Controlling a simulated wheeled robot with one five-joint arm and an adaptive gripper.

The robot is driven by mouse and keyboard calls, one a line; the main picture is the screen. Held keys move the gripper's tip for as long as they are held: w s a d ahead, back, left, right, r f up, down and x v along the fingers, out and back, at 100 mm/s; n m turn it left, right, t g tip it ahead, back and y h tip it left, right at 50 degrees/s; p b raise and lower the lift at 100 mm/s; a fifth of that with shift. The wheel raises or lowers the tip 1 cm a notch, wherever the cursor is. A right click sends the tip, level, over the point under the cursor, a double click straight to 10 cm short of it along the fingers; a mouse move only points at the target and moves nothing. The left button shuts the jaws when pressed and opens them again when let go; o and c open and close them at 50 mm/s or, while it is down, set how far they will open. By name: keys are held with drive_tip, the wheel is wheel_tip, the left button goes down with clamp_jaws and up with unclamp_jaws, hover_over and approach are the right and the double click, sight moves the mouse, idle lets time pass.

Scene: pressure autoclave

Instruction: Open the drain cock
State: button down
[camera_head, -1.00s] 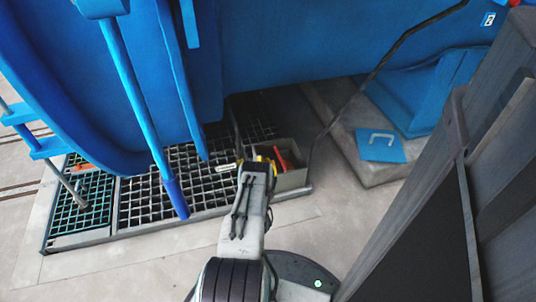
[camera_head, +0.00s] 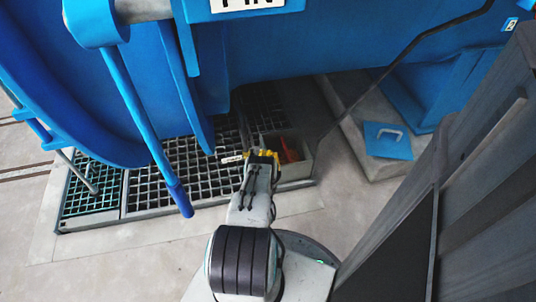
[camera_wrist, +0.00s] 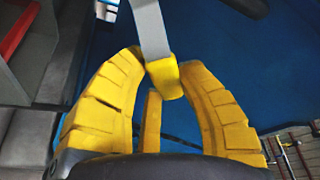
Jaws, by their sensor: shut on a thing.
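My gripper (camera_head: 261,157) is at the end of my arm in the head view, low beneath the blue vessel (camera_head: 300,45) and beside the grey box. In the wrist view its two yellow fingers (camera_wrist: 163,67) close in on a grey lever (camera_wrist: 152,25) with a yellow end, which I take to be the drain cock handle. The lever comes down from the top of the picture and its end sits between the fingertips.
A grey box (camera_head: 305,168) holding something red stands right of my gripper. A floor grating (camera_head: 150,185) lies to the left, with a blue lever (camera_head: 145,115) slanting over it. A dark panel (camera_head: 400,240) fills the lower right.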

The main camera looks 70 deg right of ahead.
drive_tip(key=shift+d+r, duration=0.15)
drive_tip(key=shift+r, duration=0.05)
drive_tip(key=c, duration=0.8)
unclamp_jaws()
drive_tip(key=shift+s+f, duration=0.1)
drive_tip(key=shift+f+b, duration=0.2)
drive_tip(key=shift+b, duration=0.15)
